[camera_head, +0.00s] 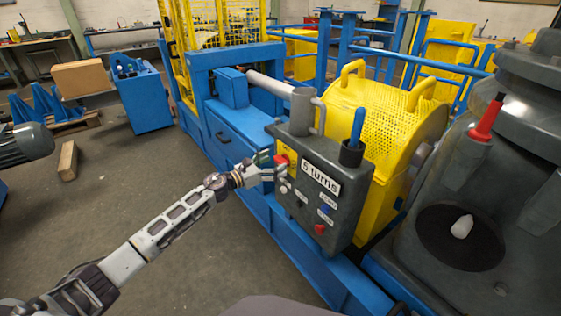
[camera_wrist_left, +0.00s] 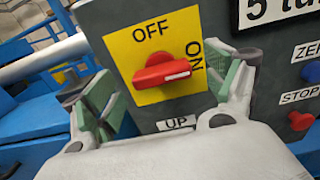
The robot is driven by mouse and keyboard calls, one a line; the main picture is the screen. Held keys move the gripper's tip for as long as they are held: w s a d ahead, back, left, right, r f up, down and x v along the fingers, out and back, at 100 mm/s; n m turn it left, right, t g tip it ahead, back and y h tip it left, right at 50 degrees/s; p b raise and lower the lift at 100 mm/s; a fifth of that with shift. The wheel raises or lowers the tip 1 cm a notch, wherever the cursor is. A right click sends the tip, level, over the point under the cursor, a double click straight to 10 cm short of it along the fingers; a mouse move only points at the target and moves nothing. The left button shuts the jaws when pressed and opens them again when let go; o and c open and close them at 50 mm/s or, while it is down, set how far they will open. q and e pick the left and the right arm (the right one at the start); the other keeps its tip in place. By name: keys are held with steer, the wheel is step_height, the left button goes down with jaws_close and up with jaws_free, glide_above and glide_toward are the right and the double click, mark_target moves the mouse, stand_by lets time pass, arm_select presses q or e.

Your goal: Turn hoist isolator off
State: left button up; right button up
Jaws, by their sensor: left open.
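The hoist isolator is a red rotary handle (camera_wrist_left: 165,72) on a yellow plate (camera_wrist_left: 128,45) marked OFF at the top and ON at the right. The handle lies roughly level, its white-marked end towards ON. In the head view the red handle (camera_head: 281,160) shows at the upper left of the grey control box (camera_head: 335,215). My left gripper (camera_head: 270,166) is open at the isolator. In the left wrist view its green-padded fingers (camera_wrist_left: 168,88) stand on either side of the handle, not closed on it. Whether they touch the box is unclear. My right gripper is not in view.
The box also carries a "5 turns" label (camera_head: 320,179), a blue button (camera_wrist_left: 311,72), a red STOP button (camera_wrist_left: 301,120) and a blue-handled lever (camera_head: 357,127). A yellow perforated guard (camera_head: 385,120) stands behind. Open floor (camera_head: 200,255) lies at left.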

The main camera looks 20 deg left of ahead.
mark_target(278, 161)
arm_select(q)
steer(key=shift+x, duration=1.4)
steer(key=shift+w+d, duration=0.1)
steer(key=shift+w, duration=0.05)
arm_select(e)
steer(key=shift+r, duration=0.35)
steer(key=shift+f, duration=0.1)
arm_select(q)
steer(key=c, duration=1)
